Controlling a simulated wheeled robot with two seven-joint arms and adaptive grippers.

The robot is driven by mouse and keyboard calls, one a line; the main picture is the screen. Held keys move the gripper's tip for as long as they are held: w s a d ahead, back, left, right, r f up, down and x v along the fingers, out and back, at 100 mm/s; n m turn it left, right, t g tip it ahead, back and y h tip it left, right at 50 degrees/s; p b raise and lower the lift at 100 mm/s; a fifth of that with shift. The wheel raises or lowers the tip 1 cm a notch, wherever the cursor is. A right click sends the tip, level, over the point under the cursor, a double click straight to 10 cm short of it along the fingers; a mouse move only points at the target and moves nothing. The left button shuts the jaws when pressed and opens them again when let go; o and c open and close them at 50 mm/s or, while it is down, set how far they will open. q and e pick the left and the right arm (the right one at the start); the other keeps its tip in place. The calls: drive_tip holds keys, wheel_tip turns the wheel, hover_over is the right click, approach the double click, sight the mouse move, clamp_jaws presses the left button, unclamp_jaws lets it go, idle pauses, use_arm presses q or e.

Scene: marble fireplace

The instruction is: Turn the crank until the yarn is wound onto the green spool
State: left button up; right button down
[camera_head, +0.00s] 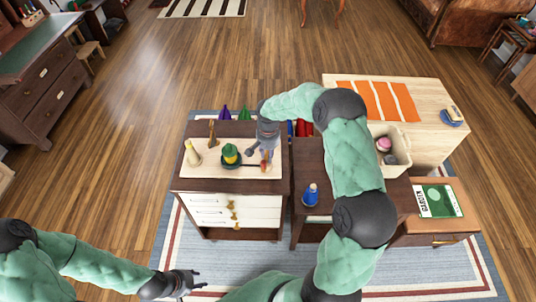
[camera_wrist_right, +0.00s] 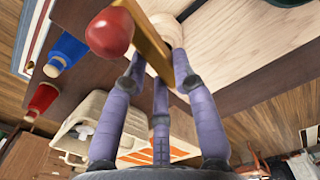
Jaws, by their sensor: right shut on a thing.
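A pale board (camera_head: 212,172) lies on a dark-topped cabinet. The green spool (camera_head: 230,150), with some yellow on it, stands upright on the board. A cream cone-shaped piece (camera_head: 193,153) stands to its left; I cannot tell whether it is yarn. My right gripper (camera_head: 267,152) reaches down at the board's right end, shut on the crank. In the right wrist view its purple fingers (camera_wrist_right: 160,92) are around the tan crank arm (camera_wrist_right: 153,42), with the red knob (camera_wrist_right: 110,32) beyond one finger. My left gripper (camera_head: 190,283) is open and empty, low over the rug.
Purple and green cones (camera_head: 234,112) stand behind the board. A blue bottle-like piece (camera_head: 311,195) stands on the dark table to the right. A cream bin (camera_head: 402,158) and a green-and-white booklet (camera_head: 438,201) are further right. My right arm spans that side.

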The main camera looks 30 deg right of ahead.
drive_tip(key=shift+m, duration=0.4)
drive_tip(key=c, duration=1)
unclamp_jaws()
wheel_tip(320, 180, up, 12)
